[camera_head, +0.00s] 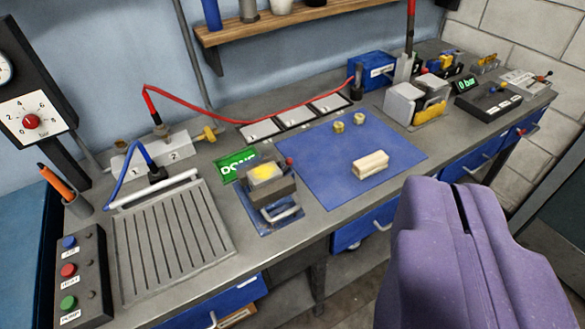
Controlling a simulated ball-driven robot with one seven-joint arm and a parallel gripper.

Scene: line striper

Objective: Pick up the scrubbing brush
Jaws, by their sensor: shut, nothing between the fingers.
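A small cream block in two layers, which looks like the scrubbing brush (370,164), lies on the blue mat (317,184) on the workbench. It sits near the mat's front right part, with clear mat around it. Its bristles are too small to make out. My purple gripper (458,208) is in the lower right, in front of the bench edge. It is shut with only a thin dark seam between its fingers, and it holds nothing. It appears nearer the camera than the brush and apart from it.
A device with a yellow top (267,174) stands left of the brush. Two small brass pieces (339,126) are at the mat's back. A grey and yellow block (425,103) stands behind right. A red hose (225,117) crosses the bench back. A ribbed tray (170,240) lies left.

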